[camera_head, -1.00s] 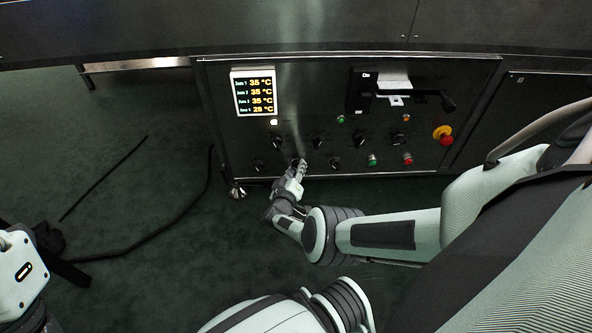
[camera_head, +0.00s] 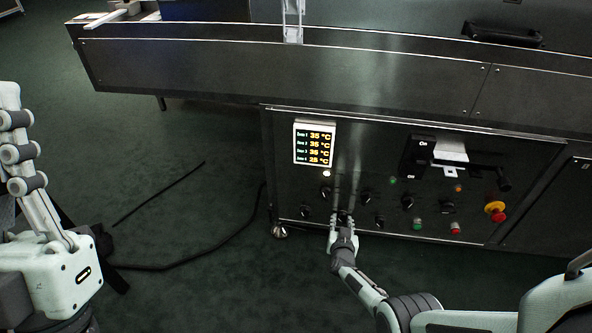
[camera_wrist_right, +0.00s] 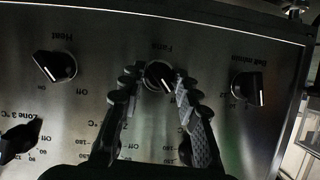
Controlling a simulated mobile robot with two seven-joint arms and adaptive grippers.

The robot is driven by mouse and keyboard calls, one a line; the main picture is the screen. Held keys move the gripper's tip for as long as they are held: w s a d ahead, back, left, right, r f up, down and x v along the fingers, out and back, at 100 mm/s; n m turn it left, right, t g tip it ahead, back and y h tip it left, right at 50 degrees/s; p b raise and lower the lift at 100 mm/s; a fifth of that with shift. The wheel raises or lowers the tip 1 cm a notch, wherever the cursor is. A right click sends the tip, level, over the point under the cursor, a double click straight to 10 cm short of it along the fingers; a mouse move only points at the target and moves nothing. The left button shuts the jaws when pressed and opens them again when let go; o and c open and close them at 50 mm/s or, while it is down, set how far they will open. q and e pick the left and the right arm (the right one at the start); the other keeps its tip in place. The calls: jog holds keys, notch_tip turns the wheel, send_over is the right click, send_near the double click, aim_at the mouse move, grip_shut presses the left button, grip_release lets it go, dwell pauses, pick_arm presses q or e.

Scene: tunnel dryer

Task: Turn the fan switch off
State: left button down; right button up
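The fan switch (camera_wrist_right: 160,76) is a dark round knob on the steel panel, under an upside-down "Fans" label in the right wrist view. Its white pointer slants to the lower right; any position labels beside it are hidden by the fingers. In the head view the knob is mostly hidden by my right gripper (camera_head: 343,221). In the right wrist view the gripper's two fingers (camera_wrist_right: 158,88) stand on either side of the knob, their tips close against it, seemingly gripping it.
A "Heat" knob (camera_wrist_right: 55,66) and a belt motion knob (camera_wrist_right: 247,88) flank the fan switch. The panel also carries a temperature display (camera_head: 314,145), a large On/Off handle (camera_head: 470,170) and a red emergency button (camera_head: 496,211). A black cable (camera_head: 215,250) lies on the floor.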

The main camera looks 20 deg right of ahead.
jog(key=shift+s+d+f+m+t+y+b, duration=0.1)
jog(key=shift+d+f+m+t+y+b, duration=0.1)
jog(key=shift+m+t+y+b, duration=0.4)
jog(key=m+b, duration=0.1)
jog(key=m+y+b, duration=0.1)
jog(key=m+b, duration=0.1)
jog(key=shift+s+f+t, duration=0.1)
jog(key=shift+f+t, duration=0.2)
jog(key=shift+t, duration=0.1)
jog(key=shift+s+a+r+m+p, duration=0.25)
jog(key=shift+s+r+p, duration=0.2)
jog(key=shift+r+p, duration=0.25)
jog(key=p+v, duration=0.3)
jog(key=v, duration=0.4)
jog(key=w+a+r+n+t+y+b, duration=0.1)
jog(key=a+r, duration=0.4)
jog(key=r, duration=0.5)
jog(key=a+r+n+t+y+b, duration=0.1)
jog(key=a+r+t, duration=0.4)
jog(key=r, duration=0.5)
jog(key=w+a+r+n+t+y+b, duration=0.1)
jog(key=a+r+n+t+y, duration=0.1)
jog(key=a+r, duration=0.4)
notch_tip(320, 180, up, 5)
jog(key=shift+w+f+n+t, duration=0.1)
jog(key=shift+w+n+t, duration=0.2)
jog(key=shift+n+t, duration=0.55)
